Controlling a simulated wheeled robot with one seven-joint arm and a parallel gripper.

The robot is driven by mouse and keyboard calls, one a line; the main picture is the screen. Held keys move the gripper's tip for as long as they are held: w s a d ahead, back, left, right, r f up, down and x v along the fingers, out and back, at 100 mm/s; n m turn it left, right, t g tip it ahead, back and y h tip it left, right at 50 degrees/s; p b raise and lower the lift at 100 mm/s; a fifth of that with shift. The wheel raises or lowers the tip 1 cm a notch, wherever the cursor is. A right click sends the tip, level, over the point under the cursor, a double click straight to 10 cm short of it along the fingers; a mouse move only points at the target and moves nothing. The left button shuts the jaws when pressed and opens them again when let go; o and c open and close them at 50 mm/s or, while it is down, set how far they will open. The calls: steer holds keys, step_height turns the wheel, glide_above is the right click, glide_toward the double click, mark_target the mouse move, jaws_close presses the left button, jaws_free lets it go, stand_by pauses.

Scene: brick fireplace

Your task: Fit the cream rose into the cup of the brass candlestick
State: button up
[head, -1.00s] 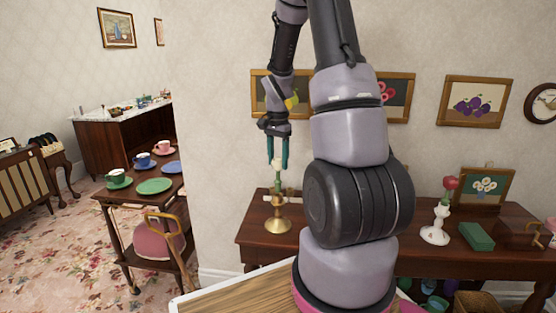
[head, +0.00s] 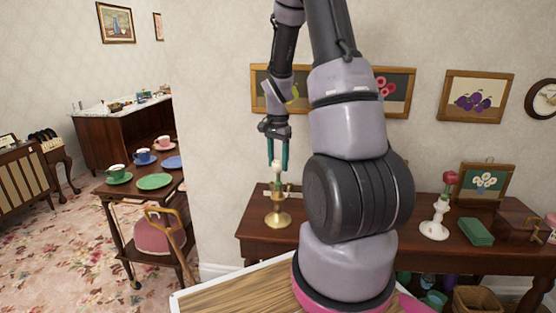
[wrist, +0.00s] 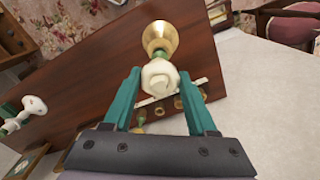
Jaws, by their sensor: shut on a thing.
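The cream rose (head: 277,166) is held between the fingertips of my gripper (head: 277,160), which is shut on it. Its green stem points down over the brass candlestick (head: 278,219), which stands upright on the left part of the dark wooden table. In the wrist view the rose head (wrist: 158,78) sits between the two teal fingers, with the brass candlestick (wrist: 160,36) just beyond it in the picture and a bit of green stem between. The rose head hides the cup there. I cannot tell whether the stem's end is inside the cup.
A white candlestick (head: 434,228) with a red rose (head: 451,178) stands farther right on the table (head: 380,262). A green box (head: 476,232) and a framed flower picture (head: 485,183) are beside it.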

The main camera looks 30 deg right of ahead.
steer(key=shift+f, duration=0.45)
steer(key=o, duration=1.2)
steer(key=shift+r, duration=0.1)
step_height(320, 180, up, 10)
steer(key=shift+r, duration=0.3)
